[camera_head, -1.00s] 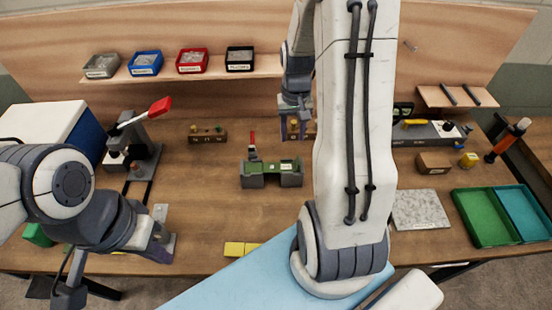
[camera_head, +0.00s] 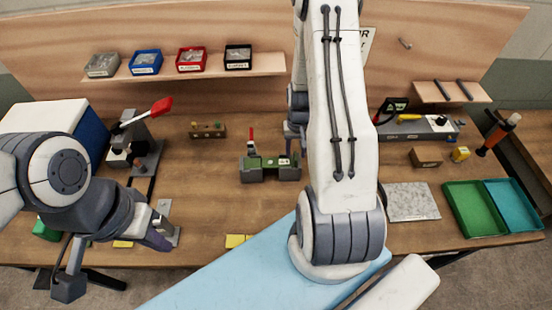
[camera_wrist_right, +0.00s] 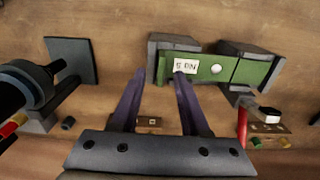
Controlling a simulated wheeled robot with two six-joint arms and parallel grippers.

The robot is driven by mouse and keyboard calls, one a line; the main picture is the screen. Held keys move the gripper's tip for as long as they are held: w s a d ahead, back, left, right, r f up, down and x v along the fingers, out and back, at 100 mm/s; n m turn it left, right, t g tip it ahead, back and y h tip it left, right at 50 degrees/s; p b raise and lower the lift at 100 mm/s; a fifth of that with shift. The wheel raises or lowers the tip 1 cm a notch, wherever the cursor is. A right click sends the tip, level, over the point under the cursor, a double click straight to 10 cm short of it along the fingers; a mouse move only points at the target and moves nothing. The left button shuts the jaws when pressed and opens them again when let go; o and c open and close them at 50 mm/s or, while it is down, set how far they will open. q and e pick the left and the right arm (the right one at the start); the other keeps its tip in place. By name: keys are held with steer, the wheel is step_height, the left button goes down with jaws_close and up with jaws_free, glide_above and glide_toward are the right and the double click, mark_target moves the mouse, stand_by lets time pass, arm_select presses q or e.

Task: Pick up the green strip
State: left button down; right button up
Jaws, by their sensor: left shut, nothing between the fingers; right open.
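The green strip (camera_wrist_right: 220,68) has a white label and a round pale spot. It lies across two grey blocks of a fixture (camera_wrist_right: 245,47) in the right wrist view. In the head view the strip (camera_head: 284,161) shows on the fixture (camera_head: 258,175) at mid-table. My right gripper (camera_wrist_right: 159,72) is open, with one fingertip overlapping the strip near its label and the other left of the fixture; I cannot tell if it touches. In the head view my right gripper (camera_head: 295,137) is partly hidden behind my arm. My left gripper (camera_head: 160,238) is shut and empty at the front left.
A red-handled clamp tool (camera_head: 145,120) stands at the left. A red-tipped lever (camera_head: 252,138) rises behind the fixture. A small wooden block with pegs (camera_head: 207,131) sits behind. Green (camera_head: 474,208) and teal trays lie at the right. The table between the fixture and the left tool is clear.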

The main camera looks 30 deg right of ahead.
steer(key=shift+f, duration=0.25)
jaws_close()
